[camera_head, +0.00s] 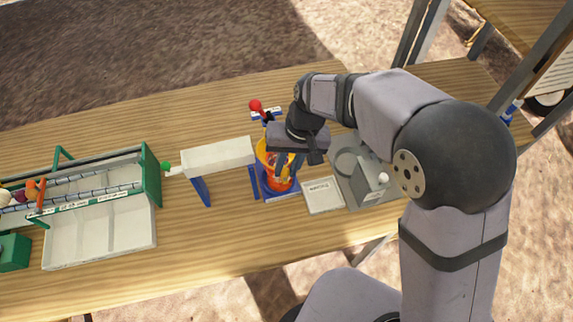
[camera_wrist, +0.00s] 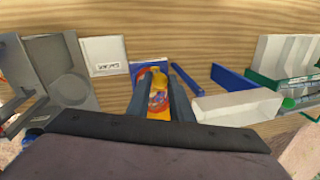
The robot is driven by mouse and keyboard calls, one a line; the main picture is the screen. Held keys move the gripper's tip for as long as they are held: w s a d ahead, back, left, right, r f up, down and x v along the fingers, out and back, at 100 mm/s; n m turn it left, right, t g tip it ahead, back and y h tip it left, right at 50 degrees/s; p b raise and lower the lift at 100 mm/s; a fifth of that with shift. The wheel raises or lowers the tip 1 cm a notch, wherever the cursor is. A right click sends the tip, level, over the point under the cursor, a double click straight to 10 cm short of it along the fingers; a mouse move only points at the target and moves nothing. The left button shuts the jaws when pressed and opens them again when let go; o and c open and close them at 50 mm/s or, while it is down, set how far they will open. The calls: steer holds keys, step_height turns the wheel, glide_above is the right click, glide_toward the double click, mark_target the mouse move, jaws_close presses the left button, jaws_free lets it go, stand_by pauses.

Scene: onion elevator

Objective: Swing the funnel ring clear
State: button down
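An orange-yellow funnel ring (camera_head: 262,152) shows beneath my gripper, above a blue stand (camera_head: 254,183). My gripper (camera_head: 287,172) points down at it, and its wrist hides much of the ring. In the wrist view, the two dark fingers (camera_wrist: 160,92) stand apart. Orange and yellow parts with a red and blue patch (camera_wrist: 158,102) show between them. I cannot tell whether a finger touches the ring. A red ball knob (camera_head: 255,105) stands behind the ring, beside a small white label.
A white chute (camera_head: 217,156) with a green knob stands left of the ring. A green-ended rack (camera_head: 152,176) and a tray lie farther left. A white labelled plate (camera_head: 323,195) and a grey box unit (camera_head: 368,182) stand close on the right. The table's front strip is clear.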

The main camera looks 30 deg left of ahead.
steer(key=shift+w, duration=0.1)
steer(key=w+d+n+h+p, duration=0.1)
steer(key=w+n+p, duration=0.2)
steer(key=w+n, duration=0.4)
steer(key=w+d+n+g+h+p, duration=0.1)
steer(key=w+n+p, duration=0.2)
steer(key=w+n, duration=0.4)
steer(key=shift+w+d, duration=0.3)
steer(key=shift+w, duration=2.15)
steer(key=c, duration=1.6)
jaws_free()
